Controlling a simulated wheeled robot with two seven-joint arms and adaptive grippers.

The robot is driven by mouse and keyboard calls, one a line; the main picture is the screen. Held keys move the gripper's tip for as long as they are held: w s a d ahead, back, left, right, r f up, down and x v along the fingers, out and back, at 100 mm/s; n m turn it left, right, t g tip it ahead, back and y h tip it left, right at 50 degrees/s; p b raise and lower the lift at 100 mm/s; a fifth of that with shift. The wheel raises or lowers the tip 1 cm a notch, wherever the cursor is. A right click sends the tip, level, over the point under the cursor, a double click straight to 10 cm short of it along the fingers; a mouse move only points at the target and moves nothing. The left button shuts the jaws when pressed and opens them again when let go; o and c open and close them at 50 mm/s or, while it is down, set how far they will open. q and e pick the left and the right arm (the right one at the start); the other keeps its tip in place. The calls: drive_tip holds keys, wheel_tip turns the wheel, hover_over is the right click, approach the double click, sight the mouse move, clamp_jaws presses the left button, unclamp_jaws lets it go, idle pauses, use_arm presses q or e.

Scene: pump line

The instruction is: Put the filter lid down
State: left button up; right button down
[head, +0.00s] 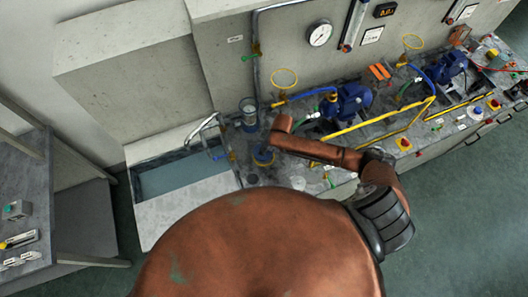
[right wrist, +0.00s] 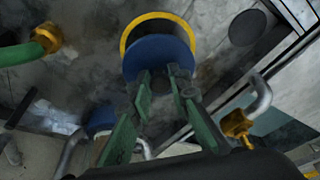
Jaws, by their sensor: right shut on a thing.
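The filter lid is a round blue disc (right wrist: 158,58) in the right wrist view, just beyond the fingertips. My right gripper (right wrist: 162,84) is shut on it, with the green fingers at its near side. A yellow ring (right wrist: 142,20) shows around the far edge of the disc, on or just above the grey bench top; I cannot tell whether the lid touches the bench. In the head view the blue lid (head: 263,157) is below the end of my right arm, right of the tank. The filter housing (head: 249,112) stands behind it. My left gripper is out of view.
An open water tank (head: 180,176) with a bent metal pipe lies to the left. Blue pumps (head: 350,100), hoses and yellow handles (head: 284,78) fill the bench to the right. A dark disc (right wrist: 247,27) lies on the bench near the lid.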

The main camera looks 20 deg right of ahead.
drive_tip(key=shift+f, duration=1.45)
drive_tip(key=shift+f, duration=0.15)
drive_tip(key=c, duration=1.8)
unclamp_jaws()
drive_tip(key=v, duration=1.2)
drive_tip(key=shift+s, duration=0.1)
